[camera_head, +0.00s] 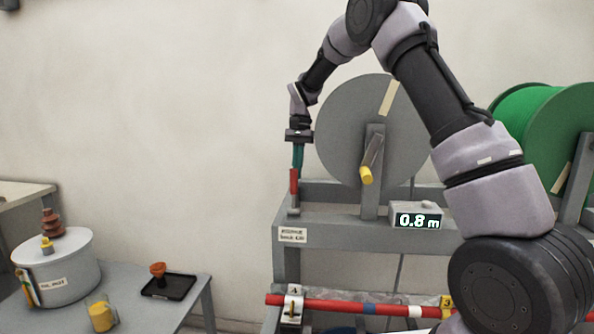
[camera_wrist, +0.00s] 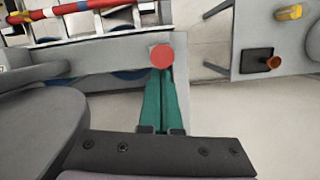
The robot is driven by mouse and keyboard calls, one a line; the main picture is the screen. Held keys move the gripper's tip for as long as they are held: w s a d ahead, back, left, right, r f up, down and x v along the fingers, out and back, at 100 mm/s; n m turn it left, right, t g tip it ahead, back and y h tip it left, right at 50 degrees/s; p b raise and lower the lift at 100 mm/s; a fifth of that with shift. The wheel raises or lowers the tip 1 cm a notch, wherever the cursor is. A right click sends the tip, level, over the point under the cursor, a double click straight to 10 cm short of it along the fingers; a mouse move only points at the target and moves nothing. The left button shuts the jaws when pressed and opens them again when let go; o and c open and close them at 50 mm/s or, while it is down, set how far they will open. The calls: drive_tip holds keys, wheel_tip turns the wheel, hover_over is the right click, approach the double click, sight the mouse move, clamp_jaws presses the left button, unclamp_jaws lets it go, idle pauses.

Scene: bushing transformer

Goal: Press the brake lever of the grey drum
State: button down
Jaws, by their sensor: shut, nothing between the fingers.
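The grey drum (camera_head: 345,125) stands on a grey frame, with a crank that has a yellow handle (camera_head: 366,176). The red-gripped brake lever (camera_head: 294,182) stands upright at the frame's left end. In the wrist view its round red top (camera_wrist: 162,56) shows just beyond my fingertips. My gripper (camera_head: 297,166) has teal fingers, pointing down directly above the lever. The fingers (camera_wrist: 162,78) are closed together and empty. Their tips are at or very near the lever's top; I cannot tell whether they touch. The drum's side (camera_wrist: 40,125) is left of the fingers in the wrist view.
A counter box (camera_head: 418,217) reads 0.8 m. A green drum (camera_head: 545,125) stands at the right. A red rod (camera_head: 340,306) lies across the lower frame.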

drive_tip(key=shift+s+t, duration=0.35)
drive_tip(key=shift+t, duration=0.25)
